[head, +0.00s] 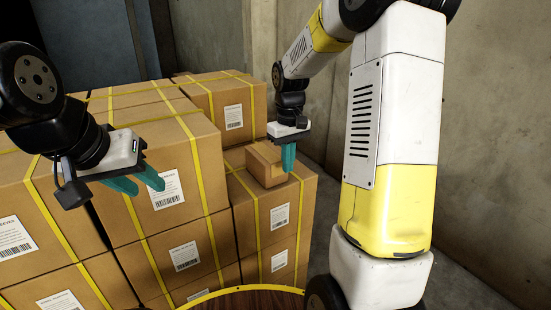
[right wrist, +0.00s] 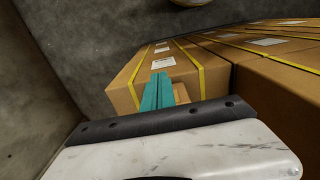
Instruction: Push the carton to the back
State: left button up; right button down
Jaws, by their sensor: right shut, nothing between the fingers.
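A small brown carton (head: 262,168) sits on top of the right-hand stack of large taped boxes, in front of a taller box. My right gripper (head: 288,158) is shut and empty, its teal fingers pointing down at the near right end of the carton. I cannot tell whether they touch it. In the right wrist view the fingers (right wrist: 157,92) hide most of the carton, and only a bit of the carton (right wrist: 181,93) shows beside them. My left gripper (head: 138,183) is open and empty in front of the left boxes.
Large boxes with yellow straps and labels (head: 175,150) fill the left and middle. A taller box (head: 222,105) stands behind the carton. A concrete wall (head: 480,130) is on the right, with a narrow floor gap beside the stack. A round brown surface with a yellow rim (head: 250,299) is at the bottom.

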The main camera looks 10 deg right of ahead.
aim_at(283, 180)
jog(key=f, duration=0.2)
jog(key=w+f, duration=0.1)
jog(key=f, duration=0.2)
jog(key=w+f, duration=0.1)
jog(key=f, duration=0.1)
jog(key=shift+w+a+f, duration=0.15)
jog(key=shift+a+f, duration=0.25)
jog(key=shift+w+a, duration=0.3)
jog(key=shift+w, duration=0.4)
